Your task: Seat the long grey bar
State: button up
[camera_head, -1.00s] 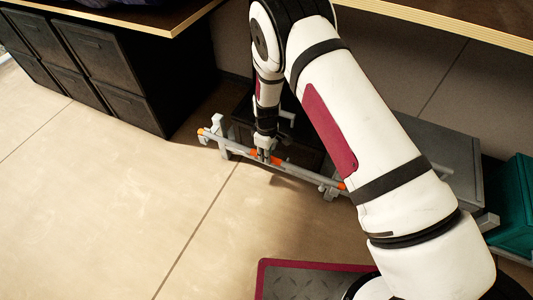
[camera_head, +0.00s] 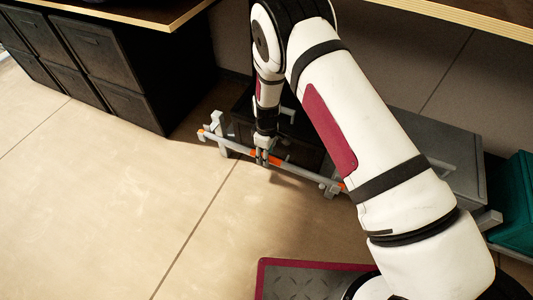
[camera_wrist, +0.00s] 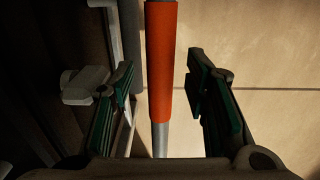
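The long grey bar (camera_head: 300,171) has orange bands and runs slantwise over the floor, its left end at a grey post (camera_head: 216,128) and its right part at another grey holder (camera_head: 331,184). I cannot tell how deep it sits in either. My gripper (camera_head: 262,161) is at the bar's middle, by an orange band. In the wrist view, the orange band (camera_wrist: 160,60) lies between the two green-padded fingers of my gripper (camera_wrist: 160,95), with a gap on each side. The gripper is open and not holding the bar.
A dark box (camera_head: 300,140) stands just behind the bar. A grey cabinet (camera_head: 445,150) and a teal box (camera_head: 515,205) stand at the right. Black drawers (camera_head: 110,70) stand at the upper left under a table top. The floor (camera_head: 110,200) in front is clear.

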jog(key=o, duration=0.3)
jog(key=shift+r, duration=0.1)
notch_tip(320, 180, up, 2)
jog(key=shift+w+r+p, duration=0.1)
jog(key=shift+p, duration=0.6)
jog(key=shift+r+p, duration=1.75)
jog(key=shift+r, duration=1.1)
